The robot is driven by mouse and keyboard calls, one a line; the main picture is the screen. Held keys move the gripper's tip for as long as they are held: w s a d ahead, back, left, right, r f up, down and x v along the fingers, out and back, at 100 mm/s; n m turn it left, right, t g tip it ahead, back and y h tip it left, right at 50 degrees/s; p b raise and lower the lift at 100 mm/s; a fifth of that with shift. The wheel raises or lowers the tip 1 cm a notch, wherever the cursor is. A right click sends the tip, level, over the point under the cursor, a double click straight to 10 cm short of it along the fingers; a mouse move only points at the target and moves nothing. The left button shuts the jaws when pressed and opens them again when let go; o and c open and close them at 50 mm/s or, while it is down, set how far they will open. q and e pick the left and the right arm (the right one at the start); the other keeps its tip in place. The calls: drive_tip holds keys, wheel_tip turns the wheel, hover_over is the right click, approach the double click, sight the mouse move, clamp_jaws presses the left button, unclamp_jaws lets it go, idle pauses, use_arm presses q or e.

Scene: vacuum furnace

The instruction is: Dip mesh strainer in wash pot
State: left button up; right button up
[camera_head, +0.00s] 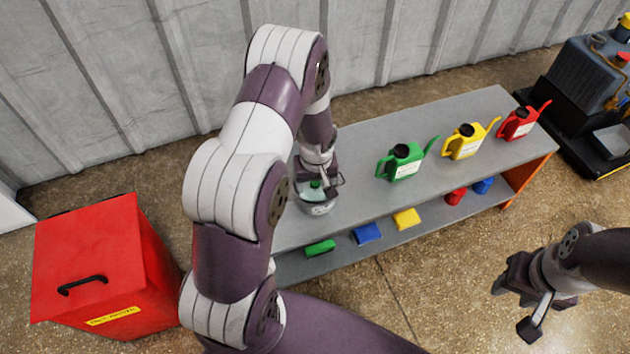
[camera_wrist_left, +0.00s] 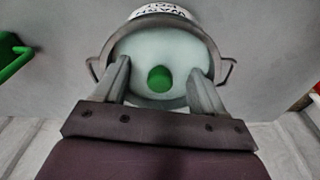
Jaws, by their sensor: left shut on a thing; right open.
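The wash pot (camera_head: 318,209) stands on the grey bench in the head view, under my left gripper (camera_head: 319,185). In the left wrist view the pot (camera_wrist_left: 95,67) shows a dark rim, two side handles and a white label. A pale round piece (camera_wrist_left: 160,48) with a green knob (camera_wrist_left: 160,78) fills its mouth. My left gripper (camera_wrist_left: 165,80) is shut on this piece, one finger on each side of the knob. I cannot tell whether it is a lid or part of the strainer; no mesh shows. My right gripper (camera_head: 514,308) is open and empty, low at the right.
Green (camera_head: 403,163), yellow (camera_head: 465,144) and red (camera_head: 518,123) cans stand on the bench (camera_head: 365,132) right of the pot. Small coloured blocks lie on its lower shelf (camera_head: 340,254). A red box (camera_head: 95,255) stands at left. A dark machine (camera_head: 590,75) stands at far right.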

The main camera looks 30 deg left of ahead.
use_arm(q)
wheel_tip(320, 180, up, 10)
drive_tip(key=p, duration=0.8)
drive_tip(key=shift+f, duration=0.25)
